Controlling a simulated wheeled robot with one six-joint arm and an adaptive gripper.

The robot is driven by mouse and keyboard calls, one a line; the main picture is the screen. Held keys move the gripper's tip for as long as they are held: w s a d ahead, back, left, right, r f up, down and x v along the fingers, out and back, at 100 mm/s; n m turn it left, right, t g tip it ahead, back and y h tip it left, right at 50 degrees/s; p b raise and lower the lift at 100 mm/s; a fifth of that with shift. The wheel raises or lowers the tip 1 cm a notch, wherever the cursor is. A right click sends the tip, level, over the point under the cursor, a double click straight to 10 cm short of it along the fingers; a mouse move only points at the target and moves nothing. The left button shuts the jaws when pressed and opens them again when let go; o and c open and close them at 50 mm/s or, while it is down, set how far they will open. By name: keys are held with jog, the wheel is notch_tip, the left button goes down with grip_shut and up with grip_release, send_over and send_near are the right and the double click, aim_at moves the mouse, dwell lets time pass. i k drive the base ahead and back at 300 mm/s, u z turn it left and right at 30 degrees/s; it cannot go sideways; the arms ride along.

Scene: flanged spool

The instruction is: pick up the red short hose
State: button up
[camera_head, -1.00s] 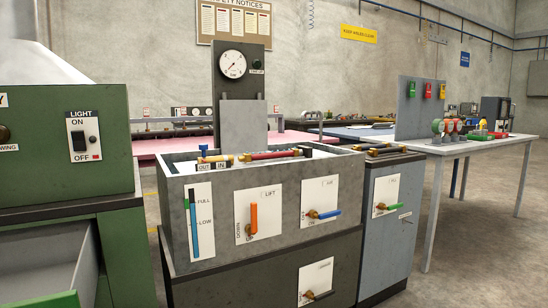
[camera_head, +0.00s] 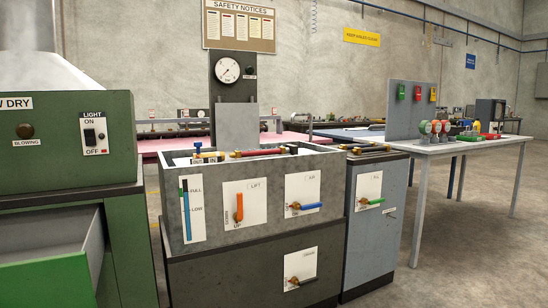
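A red hose (camera_head: 262,153) with brass-coloured ends lies across the top of the grey tank (camera_head: 310,162), near its back. It looks roughly level, and its lower part is hidden by the tank's front wall. I cannot tell from its size here whether it is the short one. A second piece with brass-coloured ends (camera_head: 365,149) lies on the cabinet top to the right; its middle looks dark and is too small to make out well. My gripper is not in view.
A blue fitting (camera_head: 197,148) stands at the tank's left back. A gauge post (camera_head: 228,72) rises behind the tank. A green dryer bench with an open drawer (camera_head: 48,281) is at left. A grey table (camera_head: 465,143) with gauges is at right. The floor at front right is clear.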

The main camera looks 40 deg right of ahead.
aim_at(237, 153)
jog(key=z, duration=0.35)
jog(key=i, duration=0.85)
jog(key=z, duration=0.2)
